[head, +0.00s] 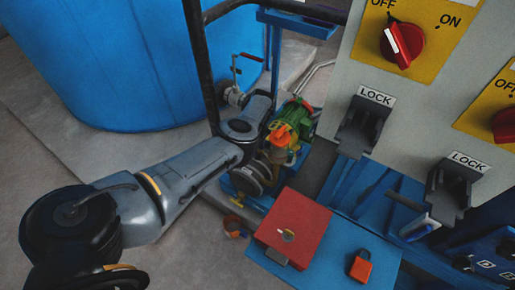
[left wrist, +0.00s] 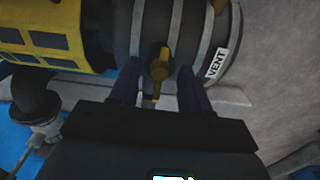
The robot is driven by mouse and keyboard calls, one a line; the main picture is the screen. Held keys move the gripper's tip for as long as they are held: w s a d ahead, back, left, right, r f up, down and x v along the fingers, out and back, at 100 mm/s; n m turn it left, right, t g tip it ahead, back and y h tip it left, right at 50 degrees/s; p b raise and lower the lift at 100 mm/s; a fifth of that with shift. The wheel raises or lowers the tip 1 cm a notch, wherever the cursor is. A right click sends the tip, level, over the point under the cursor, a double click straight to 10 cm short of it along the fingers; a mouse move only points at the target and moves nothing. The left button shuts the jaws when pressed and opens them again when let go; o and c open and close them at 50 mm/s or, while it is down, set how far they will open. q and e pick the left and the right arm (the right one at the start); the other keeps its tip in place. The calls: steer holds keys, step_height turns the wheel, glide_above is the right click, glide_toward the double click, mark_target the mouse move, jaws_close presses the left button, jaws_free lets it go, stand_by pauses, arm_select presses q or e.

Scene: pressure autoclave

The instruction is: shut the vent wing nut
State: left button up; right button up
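The vent wing nut (left wrist: 160,66) is a brass-yellow piece on the side of a dark, ribbed, round body (left wrist: 185,30) in the left wrist view. A white VENT label (left wrist: 217,62) is to its right. My left gripper (left wrist: 160,75) is open, with one dark finger on each side of the wing nut. A gap shows between each finger and the nut. Whether the fingertips touch the body behind cannot be told. In the head view my left arm reaches from the left toward the green and orange machinery; the nut cannot be made out there. My right gripper is not in view.
A red box (head: 294,226) and an orange padlock (head: 360,267) rest on a blue surface (head: 330,262). A control panel (head: 430,95) with red knobs and LOCK levers stands right. A large blue drum (head: 150,60) stands behind my left arm. Yellow machinery (left wrist: 45,35) is left of the nut.

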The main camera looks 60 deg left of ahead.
arm_select(q)
steer(key=shift+r+p, duration=0.5)
steer(key=shift+r, duration=0.15)
step_height(320, 180, up, 10)
steer(key=p, duration=0.5)
steer(key=shift+f, duration=0.25)
steer(key=shift+r+p, duration=0.1)
steer(key=shift+p, duration=0.2)
